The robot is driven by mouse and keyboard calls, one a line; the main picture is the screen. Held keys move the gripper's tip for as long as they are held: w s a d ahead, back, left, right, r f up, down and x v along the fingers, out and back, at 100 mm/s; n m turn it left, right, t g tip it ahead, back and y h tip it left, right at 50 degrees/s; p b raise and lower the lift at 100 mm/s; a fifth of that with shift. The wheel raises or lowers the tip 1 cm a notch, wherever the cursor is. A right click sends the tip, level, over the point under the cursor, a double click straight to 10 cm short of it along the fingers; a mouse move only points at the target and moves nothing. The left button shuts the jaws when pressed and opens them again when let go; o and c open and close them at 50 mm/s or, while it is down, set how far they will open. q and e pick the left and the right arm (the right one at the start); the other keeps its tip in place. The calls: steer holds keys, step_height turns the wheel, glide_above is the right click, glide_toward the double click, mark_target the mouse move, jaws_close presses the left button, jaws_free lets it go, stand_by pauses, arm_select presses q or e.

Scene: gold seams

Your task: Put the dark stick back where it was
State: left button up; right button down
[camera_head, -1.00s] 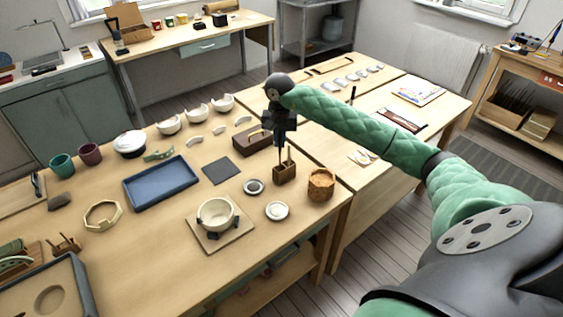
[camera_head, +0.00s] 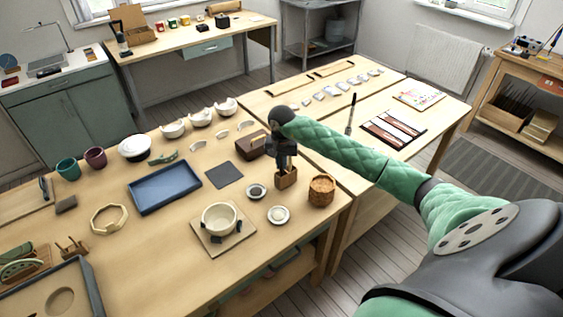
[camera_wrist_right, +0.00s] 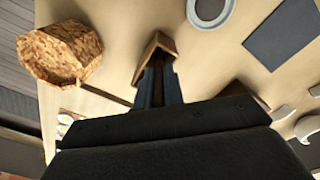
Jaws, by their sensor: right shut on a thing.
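My right gripper (camera_head: 284,164) points down just above a small wooden block holder (camera_head: 287,181) near the right end of the workbench. It is shut on a thin stick, mostly hidden between the fingers. In the right wrist view, the gripper (camera_wrist_right: 158,92) reaches to the holder's open top (camera_wrist_right: 147,52), with the dark stick (camera_wrist_right: 158,66) between the fingers at the opening. How deep the stick sits in the holder cannot be told. My left gripper is not in view.
A cork-like round pot (camera_head: 322,190) stands close to the right of the holder. Two small dishes (camera_head: 278,215) and a bowl on a board (camera_head: 221,219) lie in front and left. A brown box (camera_head: 251,147) stands behind left. A dark square mat (camera_head: 224,174) lies farther left.

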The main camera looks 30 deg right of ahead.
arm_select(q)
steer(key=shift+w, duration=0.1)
arm_select(e)
steer(key=shift+f, duration=0.1)
steer(key=c, duration=1.5)
jaws_free()
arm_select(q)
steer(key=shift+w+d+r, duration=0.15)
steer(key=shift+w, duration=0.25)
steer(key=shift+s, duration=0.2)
